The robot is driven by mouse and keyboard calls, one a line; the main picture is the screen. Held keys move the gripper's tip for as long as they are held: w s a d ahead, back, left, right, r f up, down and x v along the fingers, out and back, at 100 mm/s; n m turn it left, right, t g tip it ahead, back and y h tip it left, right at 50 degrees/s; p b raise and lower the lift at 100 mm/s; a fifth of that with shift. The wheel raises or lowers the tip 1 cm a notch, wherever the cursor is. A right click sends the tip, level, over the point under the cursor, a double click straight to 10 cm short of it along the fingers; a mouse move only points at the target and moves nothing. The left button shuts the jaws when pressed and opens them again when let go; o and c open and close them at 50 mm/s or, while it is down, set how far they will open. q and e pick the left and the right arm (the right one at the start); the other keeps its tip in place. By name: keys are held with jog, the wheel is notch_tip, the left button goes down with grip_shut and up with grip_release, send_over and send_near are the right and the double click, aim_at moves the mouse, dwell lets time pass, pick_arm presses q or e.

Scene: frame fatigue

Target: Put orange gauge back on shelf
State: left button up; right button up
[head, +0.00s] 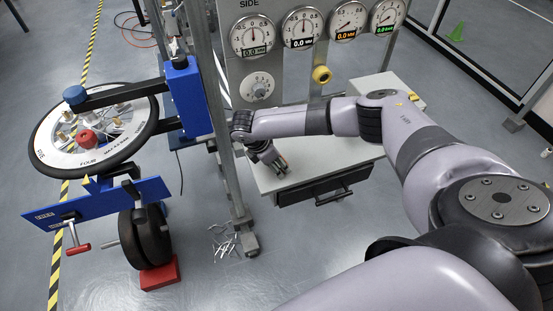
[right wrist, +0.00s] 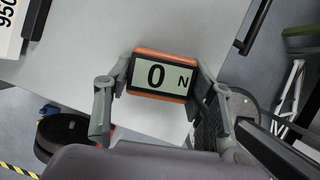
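The orange gauge (right wrist: 162,76) has a dark-framed display reading "0 N". In the right wrist view it sits between the two fingers of my right gripper (right wrist: 162,80), which touch it at both sides. In the head view my right gripper (head: 273,163) points down at the left edge of the white shelf top (head: 335,160); the gauge cannot be made out clearly there. The pale shelf top also shows behind the gauge in the right wrist view (right wrist: 80,45). I cannot tell whether the gauge touches the shelf. My left gripper is out of view.
A drawer with a black handle (head: 334,197) is under the shelf top. A metal post (head: 222,130) stands close to my right gripper. Left is a wheel rig (head: 95,150) with blue plates. Round dials (head: 302,27) line the panel behind. A white box (right wrist: 12,30) lies nearby.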

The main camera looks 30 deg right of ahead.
jog(key=o, duration=0.5)
jog(key=v, duration=1.2)
